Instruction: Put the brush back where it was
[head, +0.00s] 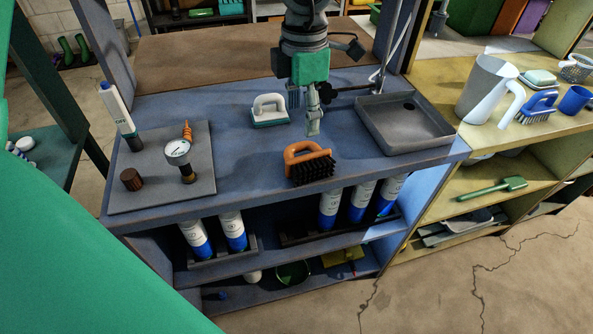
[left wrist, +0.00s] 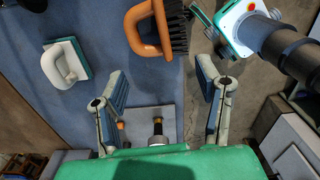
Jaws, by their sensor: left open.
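My left gripper (head: 304,118) is open and empty, hanging above the blue-grey bench; its fingers also show in the left wrist view (left wrist: 157,78). An orange-handled brush (head: 308,152) with black bristles lies near the bench's front edge, bristles facing the front. It shows at the top of the left wrist view (left wrist: 146,38). A white-handled brush (head: 268,109) with a teal base stands farther back; it is at the left in the wrist view (left wrist: 56,66). A blue brush (head: 538,106) lies on the yellow bench. A green and white part, perhaps my right gripper, shows upper right in the wrist view, its fingers unclear.
A grey tray (head: 405,125) is at the bench's right. A grey board (head: 150,180) with a gauge (head: 177,152) is at the left. A white jug (head: 487,90) stands on the yellow bench. Blue and white bottles (head: 328,208) are below. The bench around the orange brush is clear.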

